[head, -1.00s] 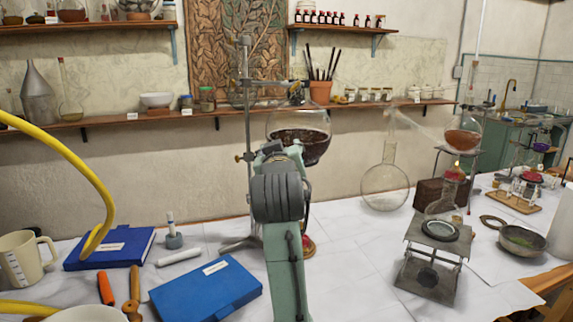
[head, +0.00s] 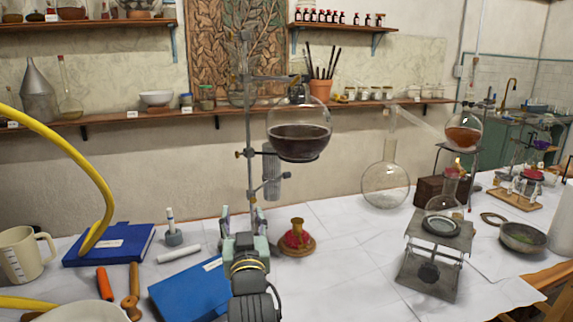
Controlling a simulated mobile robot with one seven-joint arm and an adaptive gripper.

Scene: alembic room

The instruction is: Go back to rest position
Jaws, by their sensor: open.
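My gripper (head: 243,220) is in the lower middle of the head view, over the white-covered table (head: 345,250). Its two fingers point away from me and stand apart, with nothing visible between them. It appears just in front of the metal stand (head: 248,110), whose foot it partly hides. The round flask of dark liquid (head: 299,135) is held on the stand, up and to the right of my gripper. A small burner-like thing with a red middle and brass top (head: 297,238) stands to the right of my gripper, apart from it.
A blue book (head: 190,292) lies left of my arm, partly hidden by it. A yellow hose (head: 75,150) arches at the left. The table between burner and jack is clear.

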